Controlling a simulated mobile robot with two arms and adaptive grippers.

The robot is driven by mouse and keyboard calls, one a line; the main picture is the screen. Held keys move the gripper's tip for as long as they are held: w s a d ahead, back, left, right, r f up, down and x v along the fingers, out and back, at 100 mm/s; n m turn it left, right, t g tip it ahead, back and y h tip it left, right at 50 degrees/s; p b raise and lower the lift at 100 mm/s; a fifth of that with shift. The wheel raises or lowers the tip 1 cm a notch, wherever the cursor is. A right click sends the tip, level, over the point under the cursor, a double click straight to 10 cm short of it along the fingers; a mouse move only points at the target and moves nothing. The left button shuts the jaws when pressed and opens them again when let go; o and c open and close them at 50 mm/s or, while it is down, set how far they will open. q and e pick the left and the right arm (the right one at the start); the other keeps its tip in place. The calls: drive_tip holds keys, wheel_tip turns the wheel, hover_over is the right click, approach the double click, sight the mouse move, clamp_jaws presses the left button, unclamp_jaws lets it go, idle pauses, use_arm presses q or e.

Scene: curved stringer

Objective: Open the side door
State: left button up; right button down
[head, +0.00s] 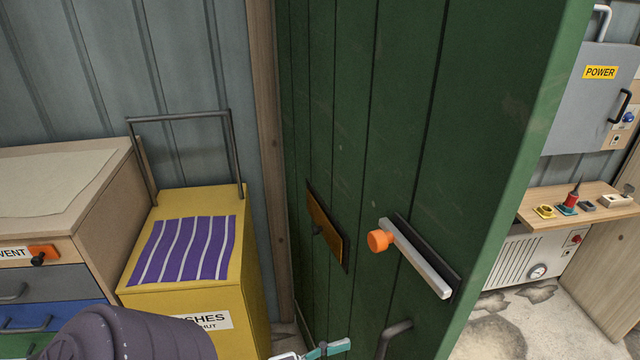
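The green plank door (400,120) stands at an angle across the middle, its left side by a wooden post and its free edge to the right. It bears a grey metal bar with an orange knob (379,240), a brass-coloured plate (326,228) with a small dark knob, and a dark bent handle (393,338) low down. My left gripper (325,350) shows only as a teal and grey part at the bottom edge, close to the door in the picture. I cannot tell if it touches the door. My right gripper is out of view.
A yellow bin (255,310) with a purple striped cloth (185,250) and upright metal handle stands left of the door. A drawer cabinet (120,205) is further left. Past the door's free edge are a wooden shelf (540,221), a grey power box (590,105) and stone floor.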

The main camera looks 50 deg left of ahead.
use_arm(q)
drive_tip(key=shift+v, duration=2.15)
